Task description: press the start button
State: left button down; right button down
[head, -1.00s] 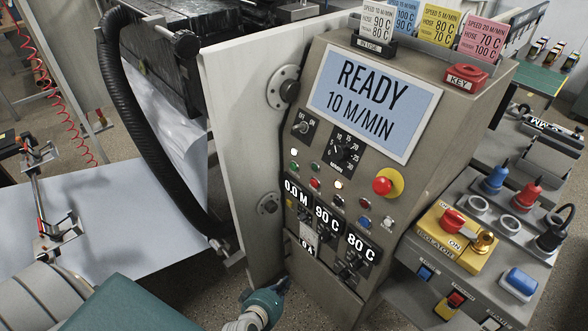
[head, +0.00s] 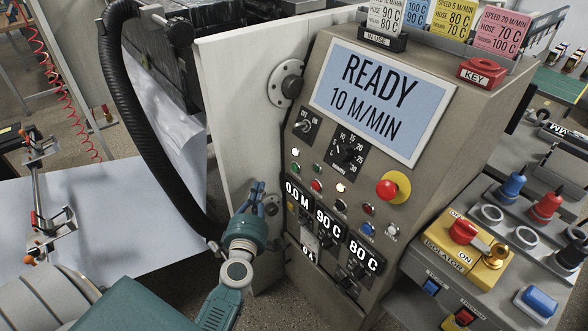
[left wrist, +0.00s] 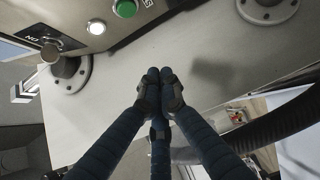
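The grey control panel (head: 330,225) stands in the middle of the head view, its screen (head: 376,100) reading READY 10 M/MIN. A small green button (head: 295,168) sits at the panel's left side below a lit white lamp (head: 293,153). A green button (left wrist: 125,8) and a lit lamp (left wrist: 96,27) also show at the top of the left wrist view. Button labels are too small to read. My left gripper (head: 257,189) is left of the panel, below and left of the green button and apart from it. Its fingertips (left wrist: 159,84) are together and empty. My right gripper is out of view.
A red knob on a yellow disc (head: 389,189) sits right of the buttons. A red button (head: 316,185) is just right of the green one. A pale side plate (head: 240,130) and black hose (head: 130,130) flank my left arm. A yellow isolator box (head: 465,250) stands right.

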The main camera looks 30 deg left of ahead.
aim_at(295, 168)
pick_arm(q)
jog(key=w+d, duration=0.3)
jog(key=w, duration=0.5)
jog(key=shift+d, duration=0.2)
jog(key=shift+w, duration=0.15)
dwell(1.4)
jog(key=shift+w+d, duration=0.2)
jog(key=shift+w, duration=0.1)
